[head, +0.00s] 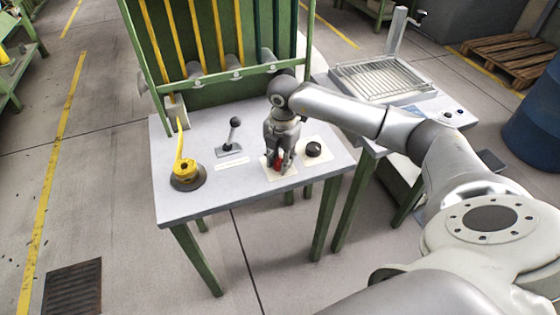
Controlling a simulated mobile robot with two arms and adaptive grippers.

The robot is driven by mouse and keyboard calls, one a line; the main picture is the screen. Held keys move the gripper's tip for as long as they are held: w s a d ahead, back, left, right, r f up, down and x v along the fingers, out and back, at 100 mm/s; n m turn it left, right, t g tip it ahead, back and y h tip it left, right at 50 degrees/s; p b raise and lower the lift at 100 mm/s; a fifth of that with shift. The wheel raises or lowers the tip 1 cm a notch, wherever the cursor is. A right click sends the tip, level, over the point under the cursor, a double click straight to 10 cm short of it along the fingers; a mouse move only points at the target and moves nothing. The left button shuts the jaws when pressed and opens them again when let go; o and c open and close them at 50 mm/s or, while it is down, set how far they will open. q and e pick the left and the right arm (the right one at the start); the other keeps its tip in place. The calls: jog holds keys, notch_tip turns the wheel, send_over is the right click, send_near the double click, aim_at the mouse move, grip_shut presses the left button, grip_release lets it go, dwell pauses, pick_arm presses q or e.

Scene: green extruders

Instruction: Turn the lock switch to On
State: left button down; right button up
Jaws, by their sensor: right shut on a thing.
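A red switch (278,164) sits on a pale square plate (273,175) on the grey table top. My right gripper (279,166) points straight down over this plate and is shut on the red switch, its fingers on both sides of it. The fingers hide most of the switch, so I cannot tell which way it is turned. Any lettering on the plate is too small to read. My left gripper is not in view.
On the same table (185,211) stand a yellow lever (184,160), a black-knobbed lever (233,134) and a black knob (313,149). A green frame with yellow bars rises behind. A second table with a ribbed tray (380,80) stands at right.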

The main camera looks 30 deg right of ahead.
jog(key=shift+w+n+b, duration=0.1)
jog(key=shift+n+b, duration=0.35)
jog(key=shift+n, duration=1.45)
jog(key=o, duration=1)
jog(key=shift+r, duration=0.15)
jog(key=r, duration=1.1)
jog(key=shift+s+d+r, duration=0.25)
jog(key=shift+r, duration=0.15)
